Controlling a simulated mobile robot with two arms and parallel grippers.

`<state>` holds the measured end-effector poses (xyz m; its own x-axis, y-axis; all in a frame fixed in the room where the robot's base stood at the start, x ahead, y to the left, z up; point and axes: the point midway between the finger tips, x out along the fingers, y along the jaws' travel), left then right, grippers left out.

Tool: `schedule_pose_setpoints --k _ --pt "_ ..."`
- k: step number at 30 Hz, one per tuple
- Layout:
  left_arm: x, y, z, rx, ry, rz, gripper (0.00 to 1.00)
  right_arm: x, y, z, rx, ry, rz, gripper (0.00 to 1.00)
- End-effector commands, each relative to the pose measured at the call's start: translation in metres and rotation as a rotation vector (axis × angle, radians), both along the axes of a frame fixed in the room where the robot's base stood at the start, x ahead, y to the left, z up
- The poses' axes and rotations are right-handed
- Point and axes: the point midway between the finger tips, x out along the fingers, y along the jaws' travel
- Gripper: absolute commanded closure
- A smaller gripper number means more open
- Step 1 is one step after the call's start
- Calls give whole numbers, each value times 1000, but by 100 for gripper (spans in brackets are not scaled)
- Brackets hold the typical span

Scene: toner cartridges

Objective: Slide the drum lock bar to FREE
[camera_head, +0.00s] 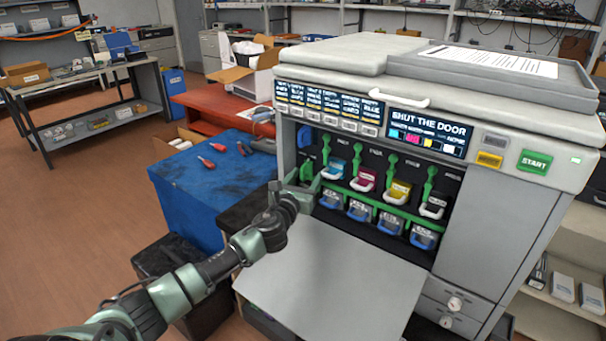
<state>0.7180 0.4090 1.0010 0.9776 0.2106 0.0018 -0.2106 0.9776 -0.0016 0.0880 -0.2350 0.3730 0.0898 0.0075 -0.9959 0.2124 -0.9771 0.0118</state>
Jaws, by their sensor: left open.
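The green drum lock bar (377,204) runs across the open front of the printer, below the toner cartridges and above the blue-handled drum units (357,210). My left gripper (303,182) is open at the left end of the bay, close to the bar's left end. It partly hides that end, and I cannot tell whether it touches the bar. Cyan (333,170), magenta (364,180), yellow (398,191) and black (433,206) cartridges sit in a row with green levers above. The FREE mark cannot be made out. My right gripper is not in view.
The printer's front door (335,283) is folded down under my left arm. The display (427,133) reads SHUT THE DOOR. A blue-covered table (205,180) with red-handled tools stands to the left. The green START button (535,161) is at the right.

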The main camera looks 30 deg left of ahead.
Motion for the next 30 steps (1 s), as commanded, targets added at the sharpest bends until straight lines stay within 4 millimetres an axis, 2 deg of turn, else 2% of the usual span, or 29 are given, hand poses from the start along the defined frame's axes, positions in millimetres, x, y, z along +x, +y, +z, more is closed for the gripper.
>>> schedule_pose_setpoints --k 30 --pt "-50 -7 -1 4 5 9 45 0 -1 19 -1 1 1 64"
